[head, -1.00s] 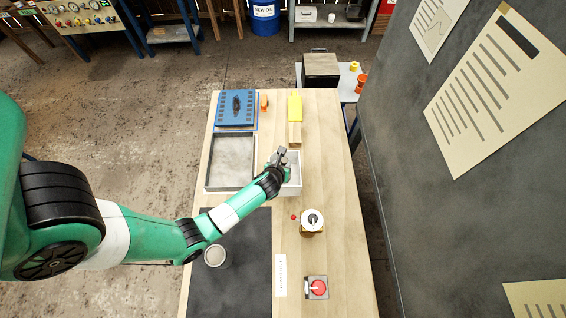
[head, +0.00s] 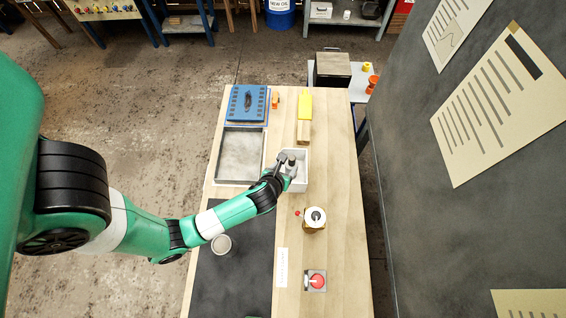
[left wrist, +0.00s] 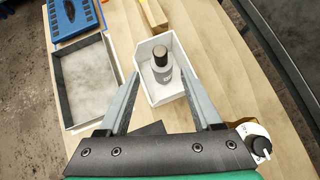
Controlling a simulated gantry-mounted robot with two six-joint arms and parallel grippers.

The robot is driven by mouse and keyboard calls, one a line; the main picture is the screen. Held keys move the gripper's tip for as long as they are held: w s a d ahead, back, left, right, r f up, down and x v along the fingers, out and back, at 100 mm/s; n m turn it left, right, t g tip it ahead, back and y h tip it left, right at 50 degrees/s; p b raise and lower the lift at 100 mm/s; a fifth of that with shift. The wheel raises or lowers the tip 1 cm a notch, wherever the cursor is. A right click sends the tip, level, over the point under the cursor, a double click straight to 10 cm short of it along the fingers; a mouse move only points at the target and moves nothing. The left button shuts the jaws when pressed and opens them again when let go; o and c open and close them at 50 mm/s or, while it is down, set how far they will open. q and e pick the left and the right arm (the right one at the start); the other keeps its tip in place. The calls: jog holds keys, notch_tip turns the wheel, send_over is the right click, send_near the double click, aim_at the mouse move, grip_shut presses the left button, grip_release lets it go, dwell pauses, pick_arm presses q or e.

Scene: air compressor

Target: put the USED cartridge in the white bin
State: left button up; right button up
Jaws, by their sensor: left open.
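The white bin (head: 302,172) stands on the wooden bench, right of the grey tray; it also shows in the left wrist view (left wrist: 149,91). A grey cartridge with a dark top (left wrist: 162,68) stands upright inside the bin; its label is too small to read. In the head view the cartridge (head: 292,160) is partly hidden by my gripper. My left gripper (head: 284,163) is open at the bin's left side. In the left wrist view its fingers (left wrist: 160,82) are spread apart, with the cartridge beyond and between their tips, not gripped. My right gripper is not in view.
A shallow grey-floored tray (head: 216,160) lies left of the bin. A blue plate (head: 246,103), a yellow block (head: 305,103) and a wooden block (head: 304,131) lie behind. A round cup (head: 221,244) sits on the dark mat (head: 228,285).

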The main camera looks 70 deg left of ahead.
pick_arm(q)
jog(key=shift+v, duration=0.9)
